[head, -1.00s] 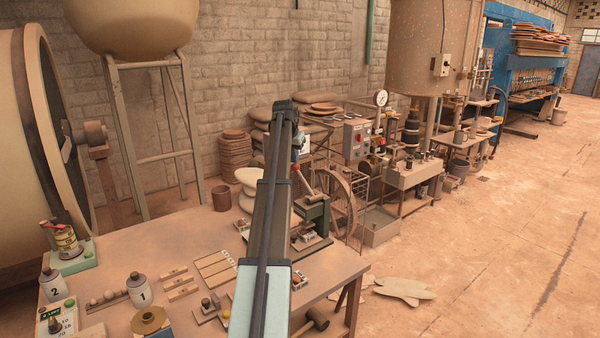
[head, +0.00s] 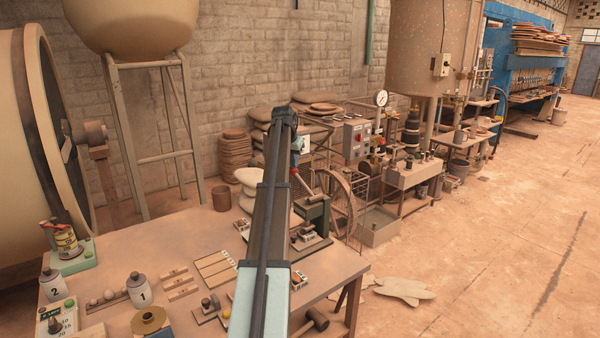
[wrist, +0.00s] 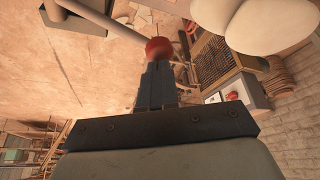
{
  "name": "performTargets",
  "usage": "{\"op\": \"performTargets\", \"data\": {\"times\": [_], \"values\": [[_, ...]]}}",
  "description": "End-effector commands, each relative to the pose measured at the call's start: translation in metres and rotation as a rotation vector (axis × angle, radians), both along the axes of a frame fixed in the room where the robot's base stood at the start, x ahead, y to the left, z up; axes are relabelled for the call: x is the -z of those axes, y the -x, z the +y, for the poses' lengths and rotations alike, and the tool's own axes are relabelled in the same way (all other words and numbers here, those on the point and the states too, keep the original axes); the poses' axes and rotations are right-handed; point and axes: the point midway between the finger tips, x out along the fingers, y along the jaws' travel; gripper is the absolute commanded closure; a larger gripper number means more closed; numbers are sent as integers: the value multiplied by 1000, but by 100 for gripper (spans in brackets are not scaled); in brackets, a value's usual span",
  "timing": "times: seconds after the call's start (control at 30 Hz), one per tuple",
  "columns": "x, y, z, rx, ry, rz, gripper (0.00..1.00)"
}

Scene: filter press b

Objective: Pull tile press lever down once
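The tile press (head: 316,214) is a green frame at the right end of the workbench. Its lever (head: 305,184) slants up to the left and ends in a red knob (head: 294,171). In the wrist view the red knob (wrist: 158,50) sits right at my fingertips, and the pale lever rod (wrist: 105,20) runs from it to the upper left. My gripper (wrist: 158,68) has its two dark fingers close together, shut, with the knob at their tips rather than between them. I cannot tell whether they touch it. My arm hides part of the press in the head view.
The workbench (head: 150,245) holds wooden tiles, numbered jars (head: 139,290) and a brass funnel-like piece (head: 150,320) left of my arm. A mallet (head: 313,322) is at the front edge. A spoked wheel (head: 336,195) stands just right of the press. Floor further right is open.

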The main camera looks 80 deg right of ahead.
Motion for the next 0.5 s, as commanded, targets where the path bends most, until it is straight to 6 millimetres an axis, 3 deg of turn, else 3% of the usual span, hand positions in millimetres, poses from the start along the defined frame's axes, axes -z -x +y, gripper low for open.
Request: {"op": "performTargets", "data": {"times": [0.5], "values": [[17,-4,-4,0,0,1,100]]}}
